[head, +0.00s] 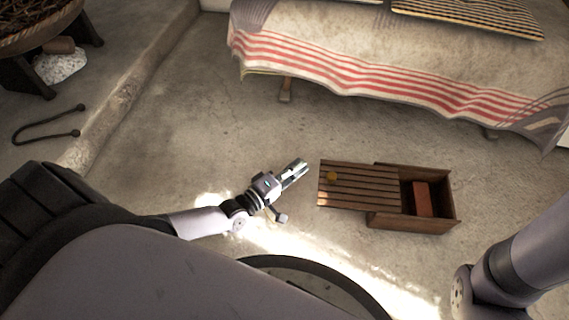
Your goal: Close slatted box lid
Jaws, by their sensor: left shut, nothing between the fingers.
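The slatted box (455,205) is a dark wooden box on the floor, right of the middle in the head view. The right part of the box is open, and a reddish-brown block (422,199) shows inside. My left gripper (298,170) is shut and empty, just left of the lid's left end and apart from it. My right arm shows at the lower right, but its gripper is out of view.
A bench or bed with a red-striped cloth (370,75) stands behind the box, with a striped cushion (470,15) on it. A basket (35,22) and a dark metal tong-like tool (45,123) are at the left by a stone ledge (125,90). The floor around the box is clear.

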